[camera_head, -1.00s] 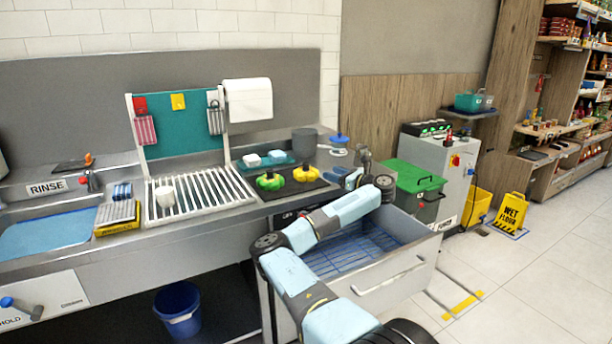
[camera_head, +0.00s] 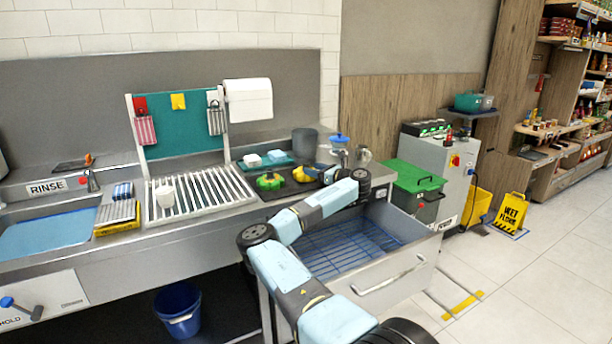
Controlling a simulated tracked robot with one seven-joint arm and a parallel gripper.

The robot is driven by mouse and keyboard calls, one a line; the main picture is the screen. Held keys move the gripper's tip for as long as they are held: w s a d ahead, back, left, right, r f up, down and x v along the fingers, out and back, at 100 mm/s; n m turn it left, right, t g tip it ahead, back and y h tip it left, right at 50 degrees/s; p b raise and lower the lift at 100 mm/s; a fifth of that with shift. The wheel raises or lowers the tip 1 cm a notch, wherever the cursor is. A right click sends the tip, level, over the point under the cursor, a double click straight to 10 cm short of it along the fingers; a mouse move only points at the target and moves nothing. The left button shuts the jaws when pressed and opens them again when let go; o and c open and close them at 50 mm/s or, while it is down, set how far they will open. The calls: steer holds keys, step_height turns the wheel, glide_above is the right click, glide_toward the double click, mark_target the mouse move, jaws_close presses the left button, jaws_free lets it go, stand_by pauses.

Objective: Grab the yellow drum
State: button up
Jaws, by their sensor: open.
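The yellow drum (camera_head: 303,174) is a small yellow round piece with a dark top. It sits on a black mat on the steel counter, just right of a similar green drum (camera_head: 268,182). My gripper (camera_head: 322,172) is just right of the yellow drum, low over the mat, at the end of my light blue arm. Its jaws are open, though the fingers are small and hard to make out. I cannot tell whether they touch the drum. The drum's right side is partly hidden by the gripper.
A grey pot (camera_head: 304,143), a blue-topped jar (camera_head: 339,147) and a teal tray (camera_head: 264,162) stand behind the drums. A white slatted rack (camera_head: 205,195) is to the left. An open drawer (camera_head: 392,268) with a blue wire rack juts out below my arm.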

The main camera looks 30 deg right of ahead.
steer(key=shift+x, duration=2.4)
steer(key=shift+c, duration=0.2)
steer(key=shift+f, duration=0.1)
jaws_close()
